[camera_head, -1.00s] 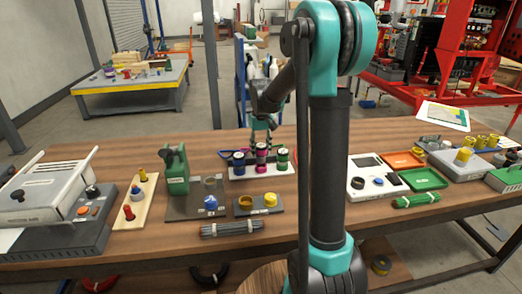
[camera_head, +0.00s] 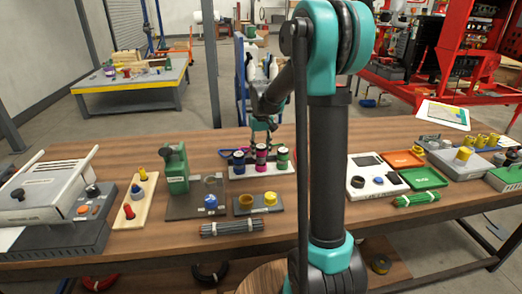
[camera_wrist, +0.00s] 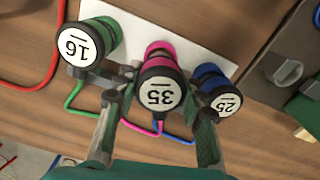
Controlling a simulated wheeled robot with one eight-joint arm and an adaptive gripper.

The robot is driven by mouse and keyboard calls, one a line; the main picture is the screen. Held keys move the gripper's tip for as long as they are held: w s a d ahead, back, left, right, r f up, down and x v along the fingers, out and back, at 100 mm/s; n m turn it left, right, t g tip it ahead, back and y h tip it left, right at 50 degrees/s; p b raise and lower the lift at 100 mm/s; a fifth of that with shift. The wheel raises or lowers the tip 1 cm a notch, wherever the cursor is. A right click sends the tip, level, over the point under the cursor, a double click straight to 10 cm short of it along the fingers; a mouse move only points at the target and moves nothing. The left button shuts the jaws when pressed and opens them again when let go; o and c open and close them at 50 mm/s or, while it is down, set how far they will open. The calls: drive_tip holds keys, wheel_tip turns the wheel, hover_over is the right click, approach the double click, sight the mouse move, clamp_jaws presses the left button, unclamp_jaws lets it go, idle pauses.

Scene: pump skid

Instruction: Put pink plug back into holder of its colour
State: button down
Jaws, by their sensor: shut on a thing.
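The pink plug (camera_wrist: 160,92), with a black cap marked 35, is between the fingers of my gripper (camera_wrist: 154,104), which is shut on it. In the wrist view it stands over the pink holder (camera_wrist: 160,47) on the white plate; whether it is fully seated cannot be told. In the head view the pink plug (camera_head: 262,157) is in the middle of the row, below my gripper (camera_head: 263,139). The green plug (camera_wrist: 88,42), marked 16, is to its left and the blue plug (camera_wrist: 222,98), marked 25, to its right in the wrist view.
Green, pink and blue cables run close around the fingers. A grey-green block (camera_wrist: 300,85) is at the right in the wrist view. In the head view, a green device (camera_head: 174,170) stands left of the row, and a white meter (camera_head: 374,178) lies right of my arm.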

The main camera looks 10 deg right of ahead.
drive_tip(key=shift+f, duration=1.3)
drive_tip(key=c, duration=0.9)
unclamp_jaws()
drive_tip(key=shift+o, duration=0.2)
drive_tip(key=shift+r, duration=0.1)
wheel_tip(320, 180, up, 12)
drive_tip(key=shift+f, duration=0.1)
